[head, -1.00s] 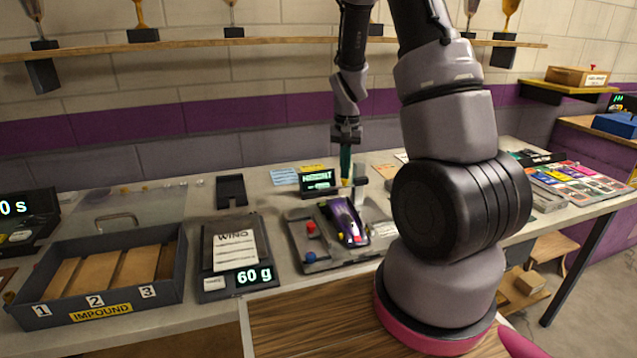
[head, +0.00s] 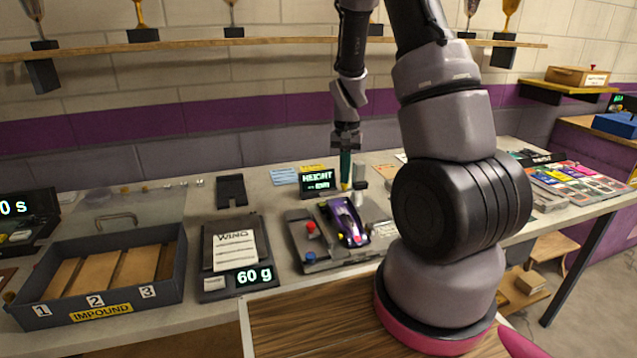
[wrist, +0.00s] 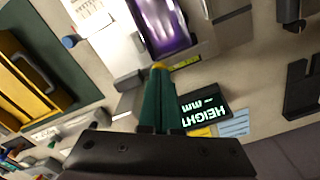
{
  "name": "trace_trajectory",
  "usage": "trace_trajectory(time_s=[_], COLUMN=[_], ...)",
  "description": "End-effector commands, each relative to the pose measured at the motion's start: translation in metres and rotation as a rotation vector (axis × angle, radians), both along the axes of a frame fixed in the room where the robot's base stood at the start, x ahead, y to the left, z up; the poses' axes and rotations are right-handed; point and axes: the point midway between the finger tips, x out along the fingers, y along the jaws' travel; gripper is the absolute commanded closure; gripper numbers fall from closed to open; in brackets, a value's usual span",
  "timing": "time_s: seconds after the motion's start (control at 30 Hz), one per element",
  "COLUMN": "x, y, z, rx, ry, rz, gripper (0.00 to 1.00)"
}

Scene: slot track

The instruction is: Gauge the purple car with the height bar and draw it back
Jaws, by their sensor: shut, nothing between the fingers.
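The purple car (head: 345,222) sits on the grey gauge tray (head: 308,262). Its rear part also shows in the wrist view (wrist: 165,22). My gripper (head: 346,187) points down at the far end of the car, with green fingers and yellow tips. In the wrist view its fingers (wrist: 160,68) are shut with nothing between them, close to a grey block and a yellow-marked strip (wrist: 187,62) behind the car. A pale upright post (head: 360,173) stands just right of the gripper. I cannot tell whether the tips touch the height bar. The height display (head: 318,183) reads "HEIGHT" with dashes and "mm".
A scale (head: 240,280) reading 60 g and the impound box (head: 100,310) stand to the left. A dark notched block (head: 231,190) lies behind the scale.

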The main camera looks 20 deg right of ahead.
Motion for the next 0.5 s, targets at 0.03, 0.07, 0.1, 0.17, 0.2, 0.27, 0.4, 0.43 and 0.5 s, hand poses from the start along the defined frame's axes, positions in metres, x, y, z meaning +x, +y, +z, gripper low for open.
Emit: trace_trajectory(time_s=[0.03, 0.07, 0.1, 0.17, 0.2, 0.27, 0.4, 0.43, 0.5], x=[-0.0001, -0.0001, 0.0, 0.0, 0.0, 0.0, -0.0001, -0.0001, -0.0002], y=[-0.0001, -0.0001, -0.0001, -0.0002, -0.0002, -0.0002, -0.0003, -0.0003, -0.0002], z=[-0.0009, -0.0014, -0.002, -0.0029, -0.0035, -0.0045, -0.0067, -0.0072, -0.0082], rx=[0.0, 0.0, 0.0, 0.0, 0.0, 0.0, 0.0, 0.0, 0.0], ry=[0.0, 0.0, 0.0, 0.0, 0.0, 0.0, 0.001, 0.001, 0.001], rz=[0.0, 0.0, 0.0, 0.0, 0.0, 0.0, 0.0, 0.0, 0.0], gripper=[1.0, 1.0, 1.0, 1.0, 1.0, 1.0, 1.0, 1.0, 1.0])
